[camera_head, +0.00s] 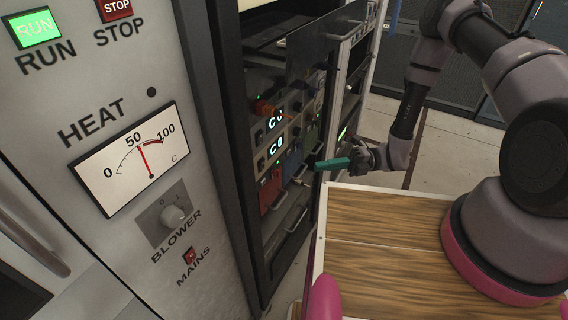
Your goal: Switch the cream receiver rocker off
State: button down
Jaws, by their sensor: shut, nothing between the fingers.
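My gripper (322,164) has teal fingers that are shut and empty. They point left at the rack front, to the right of the displays and slightly lower. I cannot tell whether the fingertips touch anything. My arm comes in from the right.
Coloured modules, blue (292,162) and red (269,190), sit below the displays, with pull handles near them. A grey cabinet (110,90) with a HEAT meter (128,158) and a BLOWER knob (172,215) stands at left. Floor (377,118) shows behind my arm.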

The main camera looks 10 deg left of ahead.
send_near(262, 165)
jog(key=s+a, duration=0.2)
jog(key=s, duration=0.3)
jog(key=shift+w+a+r, duration=0.2)
jog(key=shift+w+a, duration=0.25)
jog(key=shift+a, duration=0.4)
jog(key=shift+w+a+r, duration=0.2)
jog(key=shift+w+a, duration=0.3)
jog(key=shift+a, duration=0.35)
